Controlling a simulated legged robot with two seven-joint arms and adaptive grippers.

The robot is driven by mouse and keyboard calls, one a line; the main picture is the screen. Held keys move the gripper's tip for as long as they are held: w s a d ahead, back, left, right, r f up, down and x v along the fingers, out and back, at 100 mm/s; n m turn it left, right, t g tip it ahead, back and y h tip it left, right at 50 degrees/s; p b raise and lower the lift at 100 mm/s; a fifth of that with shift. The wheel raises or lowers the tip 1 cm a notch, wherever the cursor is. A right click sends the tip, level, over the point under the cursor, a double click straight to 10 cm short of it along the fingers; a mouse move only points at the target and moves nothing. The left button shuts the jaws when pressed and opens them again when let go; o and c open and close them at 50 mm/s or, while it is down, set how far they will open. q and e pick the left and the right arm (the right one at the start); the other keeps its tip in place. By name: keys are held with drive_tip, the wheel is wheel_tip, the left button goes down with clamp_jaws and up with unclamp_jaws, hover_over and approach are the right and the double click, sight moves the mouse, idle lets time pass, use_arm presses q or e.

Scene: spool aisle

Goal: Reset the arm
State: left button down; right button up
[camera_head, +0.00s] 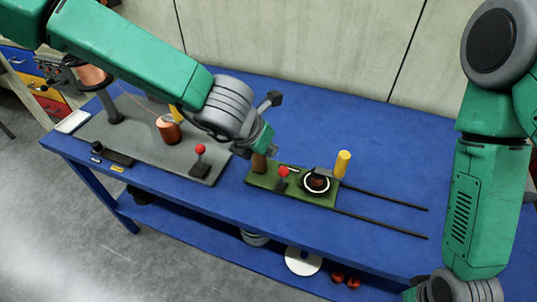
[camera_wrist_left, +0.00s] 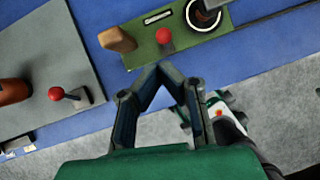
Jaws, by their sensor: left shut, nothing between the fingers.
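My left arm reaches in from the left in the head view. Its gripper (camera_head: 258,142) hangs above the blue table, near the left end of the green plate. In the left wrist view the left gripper (camera_wrist_left: 158,72) shows its fingers meeting at the tips, with nothing between them. My right arm (camera_head: 480,200) stands bent at the right edge of the head view. Its fingers are not in view.
The blue table (camera_head: 390,145) carries a green plate (camera_head: 258,181) with a red-knobbed lever (camera_head: 282,178), a spool (camera_head: 318,183) and a yellow handle (camera_head: 343,163). A grey plate (camera_head: 150,150) holds a copper spool (camera_head: 168,130) and another red-knobbed lever (camera_head: 199,158). Two black rods (camera_head: 385,198) extend right. The table's right part is clear.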

use_arm(q)
drive_tip(key=shift+w, duration=0.25)
drive_tip(key=shift+s, duration=0.1)
drive_tip(key=s+a+f+m+b, duration=0.1)
drive_tip(key=s+a+f+m, duration=0.1)
drive_tip(key=f, duration=0.2)
drive_tip(key=s+a+f+m+y+b, duration=0.1)
drive_tip(key=s+a+f+m+b, duration=0.1)
drive_tip(key=f, duration=0.3)
drive_tip(key=s+a+f+m+b, duration=0.1)
drive_tip(key=s+a+f+m, duration=0.1)
drive_tip(key=f, duration=0.3)
drive_tip(key=shift+s+m+g+b, duration=0.2)
drive_tip(key=shift+m+g+b, duration=0.1)
drive_tip(key=shift+m, duration=0.6)
drive_tip(key=s+a+f+m+g+y+b, duration=0.1)
drive_tip(key=s+a+f+m+b, duration=0.4)
drive_tip(key=s+a+f+m, duration=0.4)
drive_tip(key=s+a+f+m+g+y+b, duration=0.1)
drive_tip(key=s+a+f+m+g+b, duration=0.1)
drive_tip(key=s+a+f+m+b, duration=0.3)
drive_tip(key=s+a+f+m, duration=0.4)
drive_tip(key=s+a+m, duration=0.1)
drive_tip(key=s+m, duration=0.3)
drive_tip(key=shift+s+a+f+m+g, duration=0.2)
drive_tip(key=shift+a+m+g, duration=0.1)
drive_tip(key=shift+m, duration=0.3)
